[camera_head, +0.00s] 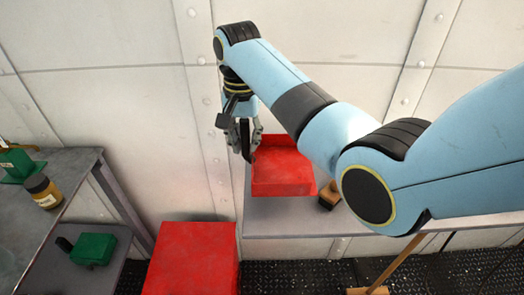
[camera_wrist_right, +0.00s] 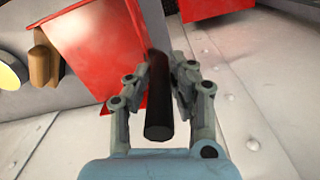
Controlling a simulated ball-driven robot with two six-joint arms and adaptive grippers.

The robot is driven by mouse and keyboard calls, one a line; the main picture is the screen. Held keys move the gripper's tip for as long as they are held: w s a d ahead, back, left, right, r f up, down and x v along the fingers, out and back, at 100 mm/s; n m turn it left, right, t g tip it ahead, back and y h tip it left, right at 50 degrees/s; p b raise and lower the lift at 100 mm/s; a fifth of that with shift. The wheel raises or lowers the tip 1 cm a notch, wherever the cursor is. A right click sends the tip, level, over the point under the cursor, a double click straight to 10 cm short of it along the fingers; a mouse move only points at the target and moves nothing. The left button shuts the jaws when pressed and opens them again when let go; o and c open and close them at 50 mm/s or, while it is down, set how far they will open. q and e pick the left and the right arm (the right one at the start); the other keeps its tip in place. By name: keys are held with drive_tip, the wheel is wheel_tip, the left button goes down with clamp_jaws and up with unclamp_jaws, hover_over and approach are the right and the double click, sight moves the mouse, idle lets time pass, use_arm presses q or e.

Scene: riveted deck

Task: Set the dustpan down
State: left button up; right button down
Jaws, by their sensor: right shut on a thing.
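The red dustpan (camera_head: 282,173) is over the grey table by the wall in the head view, its pan facing the front. My right gripper (camera_head: 243,140) is at its left back corner, pointing down. In the right wrist view the dustpan's red pan (camera_wrist_right: 105,50) lies beyond the fingers, and my right gripper (camera_wrist_right: 160,85) is shut around its black handle (camera_wrist_right: 158,115). I cannot tell whether the pan touches the table. My left gripper is not in view.
The grey table (camera_head: 290,222) has a small brown block (camera_head: 329,195) right of the pan. A red box (camera_head: 192,262) stands lower left. A shelf unit at left holds a brown jar (camera_head: 43,190) and green things (camera_head: 92,249). A wooden pole (camera_head: 400,264) rises at lower right.

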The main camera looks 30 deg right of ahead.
sight(244, 122)
wheel_tip(244, 122, down, 7)
drive_tip(key=shift+f, duration=0.1)
drive_tip(key=shift+w+d, duration=0.1)
drive_tip(key=shift+f, duration=0.1)
drive_tip(key=c, duration=1.2)
unclamp_jaws()
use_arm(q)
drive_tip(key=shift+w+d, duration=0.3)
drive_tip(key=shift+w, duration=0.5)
use_arm(e)
drive_tip(key=shift+o, duration=0.2)
wheel_tip(244, 122, up, 12)
drive_tip(key=shift+r, duration=0.1)
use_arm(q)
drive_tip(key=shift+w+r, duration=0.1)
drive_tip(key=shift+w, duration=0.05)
